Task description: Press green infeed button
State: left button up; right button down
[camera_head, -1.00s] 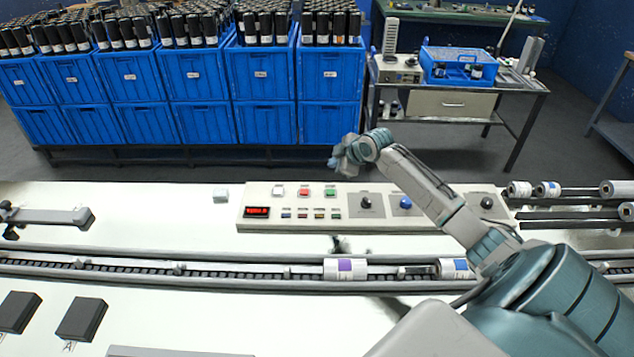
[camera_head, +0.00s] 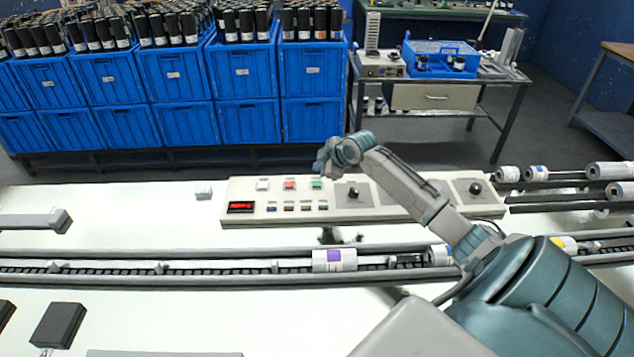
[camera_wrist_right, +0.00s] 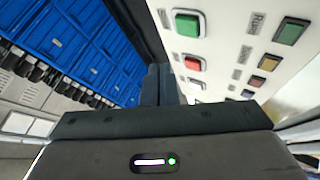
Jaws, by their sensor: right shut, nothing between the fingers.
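A cream control panel (camera_head: 290,220) lies on the white machine top. In its upper row a green button (camera_head: 317,184) sits at the right, beside a red button (camera_head: 290,185) and a white button (camera_head: 263,185). In the right wrist view the large green button (camera_wrist_right: 187,23) is near the top, and a smaller green button (camera_wrist_right: 290,31) is to its right. My right gripper (camera_head: 324,164) is shut and empty, just above and behind the upper green button in the head view. Its closed fingers (camera_wrist_right: 160,85) appear apart from the buttons. My left gripper is out of view.
A red display (camera_head: 241,207), small coloured buttons and black knobs (camera_head: 475,188) are also on the panel. A conveyor with a purple-marked roll (camera_head: 335,260) runs in front. Blue crates (camera_head: 245,72) of dark bottles stand behind. The white surface left of the panel is mostly clear.

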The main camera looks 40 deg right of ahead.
aim_at(320, 185)
notch_tip(320, 185, down, 3)
jog(key=shift+w+b, duration=0.1)
jog(key=shift+b, duration=0.3)
jog(key=shift+f, duration=0.35)
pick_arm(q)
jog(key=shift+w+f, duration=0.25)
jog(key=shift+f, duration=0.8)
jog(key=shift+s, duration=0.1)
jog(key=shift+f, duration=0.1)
pick_arm(e)
jog(key=shift+f, duration=0.4)
